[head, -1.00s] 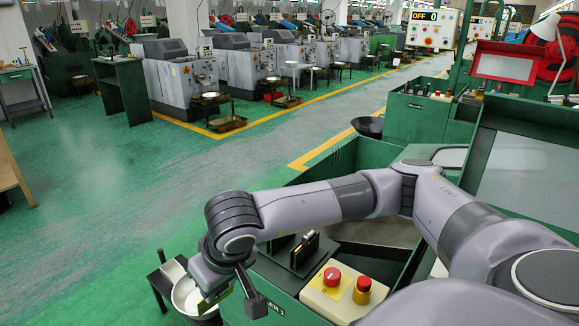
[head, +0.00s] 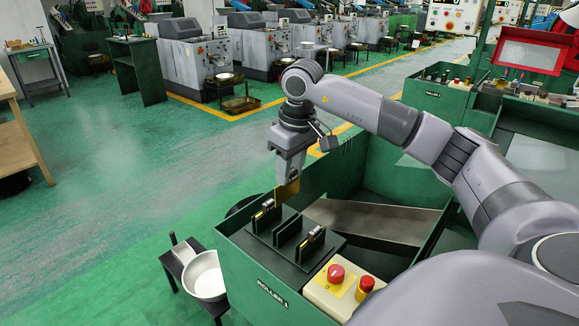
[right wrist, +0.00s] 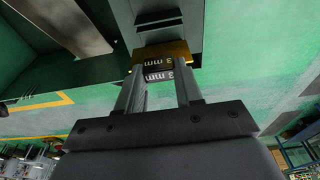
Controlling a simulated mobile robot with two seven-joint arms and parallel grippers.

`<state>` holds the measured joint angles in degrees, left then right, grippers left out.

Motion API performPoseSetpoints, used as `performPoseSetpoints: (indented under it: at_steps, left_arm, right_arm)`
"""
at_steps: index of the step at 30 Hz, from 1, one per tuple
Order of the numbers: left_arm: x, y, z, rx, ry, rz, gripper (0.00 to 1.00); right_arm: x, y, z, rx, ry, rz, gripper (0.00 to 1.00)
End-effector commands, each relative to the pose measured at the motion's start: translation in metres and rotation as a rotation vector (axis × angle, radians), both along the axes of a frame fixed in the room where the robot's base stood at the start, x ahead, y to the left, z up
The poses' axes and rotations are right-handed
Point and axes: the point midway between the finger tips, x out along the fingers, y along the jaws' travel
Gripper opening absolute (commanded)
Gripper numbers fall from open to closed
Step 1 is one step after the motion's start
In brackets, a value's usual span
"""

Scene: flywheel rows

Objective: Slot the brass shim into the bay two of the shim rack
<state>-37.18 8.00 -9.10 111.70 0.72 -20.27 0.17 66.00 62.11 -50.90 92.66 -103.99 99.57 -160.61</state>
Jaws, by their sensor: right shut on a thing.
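My right gripper (head: 288,179) is shut on the brass shim (head: 288,192), a thin gold plate that hangs below the fingertips. The dark shim rack (head: 287,234) sits on the green machine's top, with upright dividers. The shim is above and behind the rack's far end; whether it touches is not clear. In the right wrist view the shim's gold edge (right wrist: 176,50) and a dark "3 mm" label (right wrist: 158,65) show at the fingertips. Pieces with metal tops stand at the rack's left part (head: 266,206) and right part (head: 315,235). The middle of the rack looks free. My left gripper is out of view.
A white bowl (head: 205,277) is on a small stand at the left.

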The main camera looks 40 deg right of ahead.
Motion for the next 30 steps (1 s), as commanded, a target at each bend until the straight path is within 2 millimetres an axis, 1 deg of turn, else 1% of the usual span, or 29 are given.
performPoseSetpoints:
  at_steps: [5,8,26,27,30]
  left_arm:
    - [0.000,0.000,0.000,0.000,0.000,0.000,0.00]
    - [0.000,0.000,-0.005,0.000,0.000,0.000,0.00]
    - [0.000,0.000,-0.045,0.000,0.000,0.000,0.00]
    - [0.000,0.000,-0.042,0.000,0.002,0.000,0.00]
    - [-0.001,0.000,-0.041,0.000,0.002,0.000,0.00]
  right_arm:
    - [-0.001,0.000,0.000,0.008,-0.001,0.001,0.00]
    - [-0.001,0.000,-0.006,0.007,-0.001,0.001,0.00]
    - [-0.001,0.000,-0.066,0.005,-0.002,0.000,0.00]
    - [-0.001,0.000,-0.062,0.005,-0.003,0.000,0.00]
    - [-0.001,0.000,-0.061,0.005,-0.003,0.000,0.00]
